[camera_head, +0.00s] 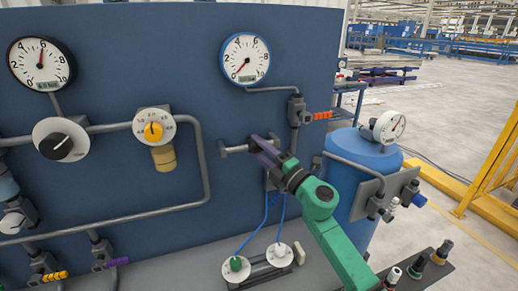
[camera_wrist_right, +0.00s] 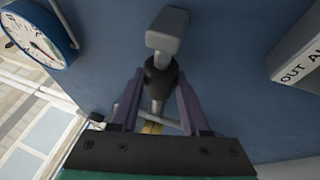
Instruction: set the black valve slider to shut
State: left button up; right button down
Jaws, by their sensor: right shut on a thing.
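The black valve slider (camera_wrist_right: 160,76) shows in the right wrist view as a dark collar around a grey bar with a block-shaped end (camera_wrist_right: 166,34). My right gripper (camera_wrist_right: 158,92) has its two purple fingers on either side of the collar and is shut on it. In the head view my right gripper (camera_head: 262,149), on a green arm, is at the front of the blue panel (camera_head: 150,215). The grey bar end (camera_head: 230,149) sticks out left of the fingers, and the gripper largely hides the slider there. My left gripper is in neither view.
A round gauge (camera_head: 245,60) hangs above the slider, and an orange-handled valve (camera_head: 316,116) is at its upper right. A blue tank (camera_head: 360,185) stands to the right. Two round plugs with blue cables (camera_head: 258,262) sit below. A black knob (camera_head: 62,140) is far left.

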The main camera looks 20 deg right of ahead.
aim_at(243, 150)
jog(key=shift+a+f, duration=0.1)
jog(key=shift+f, duration=0.05)
dwell(0.6)
jog(key=shift+a, duration=0.3)
jog(key=a+p, duration=0.1)
jog(key=a, duration=0.2)
jog(key=shift+s+a, duration=0.1)
jog(key=shift+s, duration=0.1)
jog(key=c, duration=0.7)
grip_release()
jog(key=o, duration=0.3)
jog(key=shift+a, duration=0.1)
